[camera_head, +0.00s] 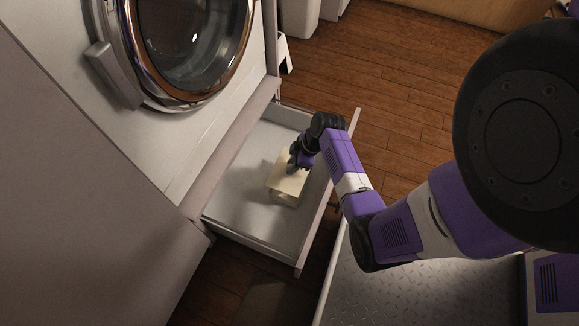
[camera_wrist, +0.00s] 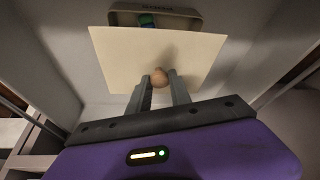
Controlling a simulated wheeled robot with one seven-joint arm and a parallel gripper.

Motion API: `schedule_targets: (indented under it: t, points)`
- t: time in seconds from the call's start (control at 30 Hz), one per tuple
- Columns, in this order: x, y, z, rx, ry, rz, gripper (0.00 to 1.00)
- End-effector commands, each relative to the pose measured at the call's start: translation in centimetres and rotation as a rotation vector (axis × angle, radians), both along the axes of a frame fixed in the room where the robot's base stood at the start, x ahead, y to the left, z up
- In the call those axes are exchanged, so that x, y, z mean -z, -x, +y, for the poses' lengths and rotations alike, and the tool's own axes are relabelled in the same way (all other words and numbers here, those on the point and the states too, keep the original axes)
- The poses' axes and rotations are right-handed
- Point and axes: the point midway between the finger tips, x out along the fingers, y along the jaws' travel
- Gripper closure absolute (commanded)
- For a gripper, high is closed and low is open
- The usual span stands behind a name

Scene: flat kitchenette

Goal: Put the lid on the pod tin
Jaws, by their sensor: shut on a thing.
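My gripper (camera_head: 297,162) is in the open drawer and points down. In the wrist view its two fingers (camera_wrist: 160,80) are shut on the round knob (camera_wrist: 160,77) of the cream square lid (camera_wrist: 118,58). The lid also shows in the head view (camera_head: 284,180). The pod tin (camera_wrist: 184,20) is below the lid, and its rim shows past the lid's far edge. A green and blue thing (camera_wrist: 147,21) shows inside the tin. The lid covers most of the tin. I cannot tell whether the lid touches the tin.
The pale drawer (camera_head: 240,205) is pulled out beneath a machine with a round glass door (camera_head: 190,45). The drawer floor left of the tin is clear. The drawer's front wall (camera_head: 325,200) stands beneath my arm. Wooden floor (camera_head: 400,80) lies beyond.

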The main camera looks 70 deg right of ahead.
Motion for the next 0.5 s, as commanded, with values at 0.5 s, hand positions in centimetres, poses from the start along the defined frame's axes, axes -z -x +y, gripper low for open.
schedule_targets:
  t: [0.5]
  points:
    - [2.8,0.0,0.0,0.001,0.000,0.000,1.00]
